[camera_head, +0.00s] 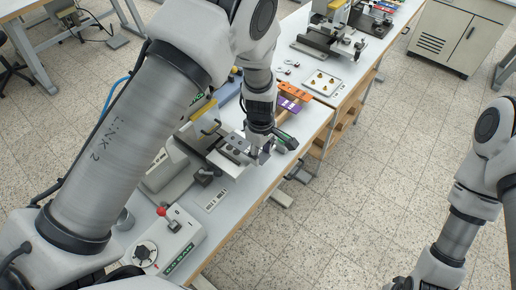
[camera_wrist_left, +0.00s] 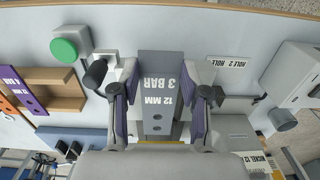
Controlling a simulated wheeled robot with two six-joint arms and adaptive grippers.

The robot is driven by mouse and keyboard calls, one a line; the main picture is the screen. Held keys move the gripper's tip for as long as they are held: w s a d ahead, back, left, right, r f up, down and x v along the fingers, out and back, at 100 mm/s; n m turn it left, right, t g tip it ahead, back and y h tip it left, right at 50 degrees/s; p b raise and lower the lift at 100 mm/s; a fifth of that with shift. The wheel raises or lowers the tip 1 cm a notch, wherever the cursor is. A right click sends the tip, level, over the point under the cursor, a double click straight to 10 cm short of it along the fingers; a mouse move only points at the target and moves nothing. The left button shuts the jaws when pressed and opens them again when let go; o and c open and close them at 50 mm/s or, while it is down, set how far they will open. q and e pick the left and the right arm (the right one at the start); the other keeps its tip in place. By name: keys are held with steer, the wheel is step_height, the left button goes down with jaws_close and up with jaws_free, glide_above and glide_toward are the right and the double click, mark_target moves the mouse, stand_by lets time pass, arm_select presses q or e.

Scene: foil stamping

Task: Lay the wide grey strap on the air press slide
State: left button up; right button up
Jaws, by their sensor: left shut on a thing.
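My left gripper (camera_head: 262,156) is over the front of the air press (camera_head: 190,135). In the left wrist view my left gripper (camera_wrist_left: 161,88) is shut on the wide grey strap (camera_wrist_left: 160,70), marked 12 MM 3 BAR, with one finger along each long side. Round holes show in the strap's lower part. The strap lies over the press's slide area, which is mostly hidden by the strap and fingers. I cannot tell whether the strap touches the slide. My right arm stands at the right of the head view, with its gripper out of view.
An orange strap (camera_head: 294,91) and a purple strap (camera_head: 287,104) sit in a wooden rack (camera_wrist_left: 58,78) beside the press. A green button (camera_wrist_left: 70,43) is close by.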

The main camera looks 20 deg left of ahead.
arm_select(q)
steer(key=shift+s+a+r, duration=0.3)
steer(key=shift+s, duration=0.2)
steer(key=shift+s+a+f, duration=0.1)
steer(key=shift+s+a, duration=0.05)
steer(key=shift+s, duration=0.15)
steer(key=shift+f, duration=0.3)
steer(key=f, duration=0.1)
steer(key=b, duration=0.1)
steer(key=w+f, duration=0.1)
steer(key=shift+d+f+b, duration=0.25)
steer(key=shift+f+b, duration=0.1)
steer(key=shift+b, duration=0.05)
steer(key=shift+s+a+f, duration=0.1)
steer(key=shift+s+f, duration=0.15)
steer(key=shift+f, duration=0.1)
arm_select(e)
steer(key=shift+s+a+f, duration=0.25)
steer(key=shift+s+f, duration=0.3)
steer(key=shift+f, duration=0.3)
arm_select(q)
steer(key=shift+w, duration=0.1)
arm_select(e)
steer(key=shift+w, duration=0.1)
arm_select(q)
steer(key=shift+a, duration=0.1)
steer(key=shift+w+a, duration=0.1)
steer(key=shift+a, duration=0.1)
arm_select(e)
steer(key=shift+f, duration=0.1)
